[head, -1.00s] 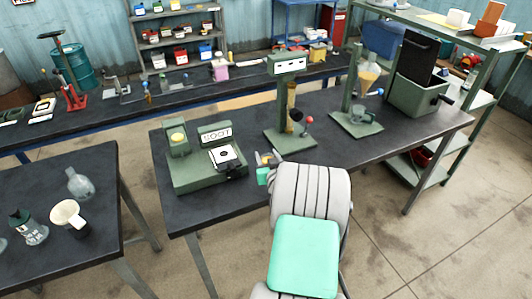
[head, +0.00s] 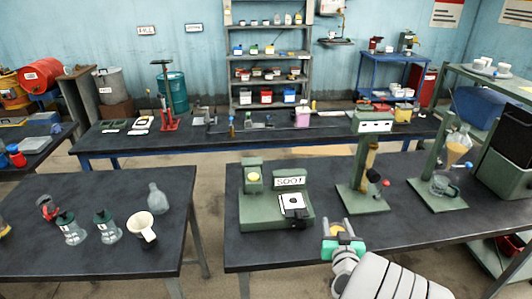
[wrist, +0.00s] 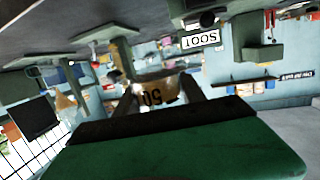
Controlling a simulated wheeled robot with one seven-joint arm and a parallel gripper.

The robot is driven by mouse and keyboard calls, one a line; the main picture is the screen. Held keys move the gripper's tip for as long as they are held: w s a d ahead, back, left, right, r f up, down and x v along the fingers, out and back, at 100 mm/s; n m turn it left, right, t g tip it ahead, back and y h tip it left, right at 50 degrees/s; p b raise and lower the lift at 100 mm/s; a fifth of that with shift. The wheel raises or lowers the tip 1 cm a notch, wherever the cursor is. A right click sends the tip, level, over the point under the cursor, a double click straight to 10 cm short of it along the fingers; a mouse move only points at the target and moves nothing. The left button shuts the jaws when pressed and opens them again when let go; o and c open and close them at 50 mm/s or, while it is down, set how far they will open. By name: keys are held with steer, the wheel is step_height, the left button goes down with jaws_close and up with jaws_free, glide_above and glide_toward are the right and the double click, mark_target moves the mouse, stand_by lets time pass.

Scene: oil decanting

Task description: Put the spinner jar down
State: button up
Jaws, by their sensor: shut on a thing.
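My gripper (head: 338,229) is over the front edge of the middle bench, to the right of the green SOOT device (head: 277,205). In the wrist view its two fingers (wrist: 157,90) are closed on a small amber-and-clear jar marked 50 (wrist: 158,93), apparently the spinner jar. The wrist view is upside down. In the head view the jar is too small and too covered by the gripper to make out clearly. It seems held above the bench top (head: 300,246), apart from other things.
A green column stand (head: 362,200) and a green stand with a funnel flask (head: 437,194) stand on the bench, with a black-panelled box (head: 508,150) at right. The bench's front left is clear.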

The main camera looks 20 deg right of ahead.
steer(key=shift+a+f, duration=0.25)
steer(key=shift+w+a+f+n+t+y, duration=0.15)
steer(key=shift+a+f+n+y, duration=0.15)
steer(key=shift+a, duration=0.3)
steer(key=shift+w+a+f+n+t+y, duration=0.1)
steer(key=shift+a+f+n+t+y, duration=0.1)
steer(key=shift+a+f+y, duration=0.3)
steer(key=w+a+r+n+y+b, duration=0.1)
steer(key=w+a+r+n+y, duration=0.15)
steer(key=a, duration=0.65)
steer(key=w+a+r+n+y+b, duration=0.2)
steer(key=w+a+n+y, duration=0.15)
steer(key=a, duration=0.45)
steer(key=w+a+r+n+y+b, duration=0.1)
steer(key=w+a+r+n+y, duration=0.2)
steer(key=a, duration=0.6)
steer(key=s+d+f+m+h+p, duration=0.1)
steer(key=s+d+m+h, duration=0.2)
steer(key=d, duration=0.6)
steer(key=s+d+f+m+h+p, duration=0.1)
steer(key=s+d+f+m+h, duration=0.1)
steer(key=d, duration=0.8)
steer(key=s+d+f+m+h+p, duration=0.2)
steer(key=s+d+m+h, duration=0.2)
steer(key=d, duration=0.6)
steer(key=shift+s+m+h, duration=0.35)
steer(key=shift+m+h, duration=0.25)
steer(key=shift+h, duration=0.3)
steer(key=shift+w+f, duration=0.1)
